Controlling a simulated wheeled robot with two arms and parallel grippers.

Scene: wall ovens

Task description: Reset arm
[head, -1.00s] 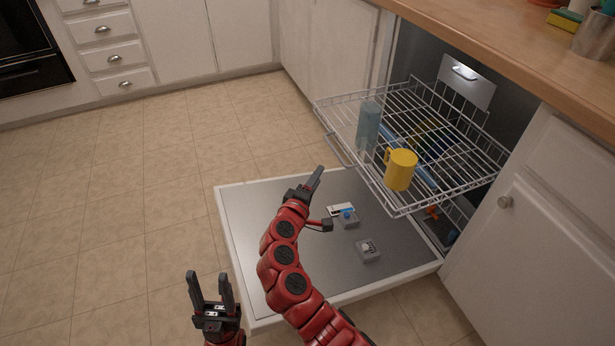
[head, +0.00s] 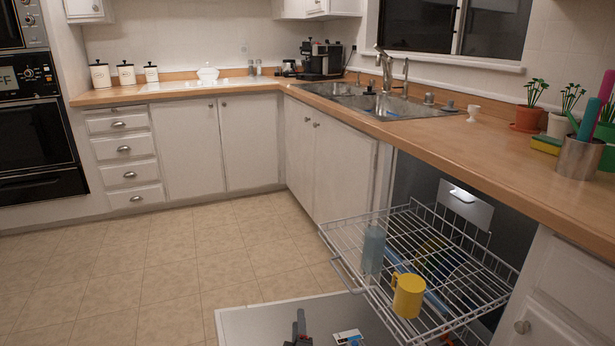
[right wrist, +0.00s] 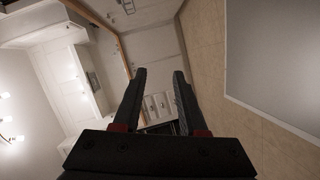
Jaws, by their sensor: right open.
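My right gripper (head: 301,322) shows at the bottom edge of the head view, above the lowered dishwasher door (head: 258,324). In the right wrist view its two dark fingers (right wrist: 160,72) stand apart with nothing between them, so it is open and empty. The rest of the right arm is below the head view's edge. My left gripper is not in view.
The pulled-out dishwasher rack (head: 345,243) holds a yellow mug (head: 408,296) and a bluish cup (head: 373,250), right of my gripper. A wooden counter (head: 440,139) runs above it. Open tiled floor (head: 150,275) lies to the left.

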